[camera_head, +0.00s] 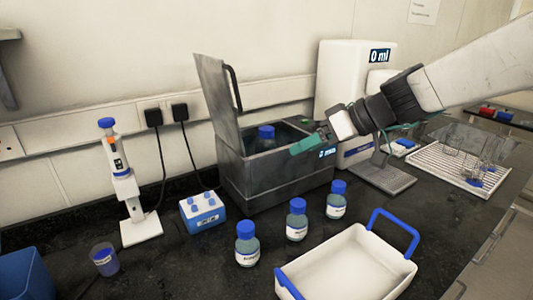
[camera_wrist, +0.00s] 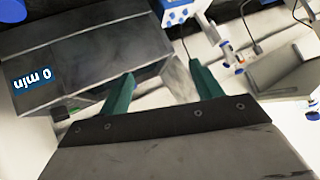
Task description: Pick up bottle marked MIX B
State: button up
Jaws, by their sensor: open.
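Three blue-capped bottles stand upright on the dark bench: a front one (camera_head: 247,245), a middle one (camera_head: 297,220) and a back one (camera_head: 337,200). A fourth blue-capped bottle (camera_head: 266,138) sits inside the open grey bath (camera_head: 262,180). The labels are too small to read, so I cannot tell which is MIX B. My gripper (camera_head: 310,144) is open and empty, by the bath's right front rim, above and behind the three bottles. Its two green fingers (camera_wrist: 162,84) are spread apart in the wrist view, with the bath (camera_wrist: 90,45) and its "0 min" display beyond.
A white tray with blue handles (camera_head: 345,262) lies in front of the bottles. A blue-white tube block (camera_head: 202,212), pipette stand (camera_head: 140,230) and purple cup (camera_head: 104,258) stand left. The bath's raised lid (camera_head: 215,95), a "0 ml" dispenser (camera_head: 345,75) and wire rack (camera_head: 455,165) are behind and right.

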aim_at(272, 129)
jog(key=w+a+f+t, duration=0.1)
jog(key=w, duration=0.4)
jog(key=w+a+f+n+t+y, duration=0.1)
jog(key=w+a, duration=0.1)
jog(key=w, duration=0.3)
jog(key=w+a+f+t, duration=0.1)
jog(key=w+a, duration=0.1)
jog(key=w, duration=0.4)
jog(key=shift+w+a+f+n+t+y, duration=0.1)
jog(key=shift+a+n+t+y, duration=0.05)
jog(key=shift+n+t+y, duration=0.2)
jog(key=x, duration=0.6)
grip_shut()
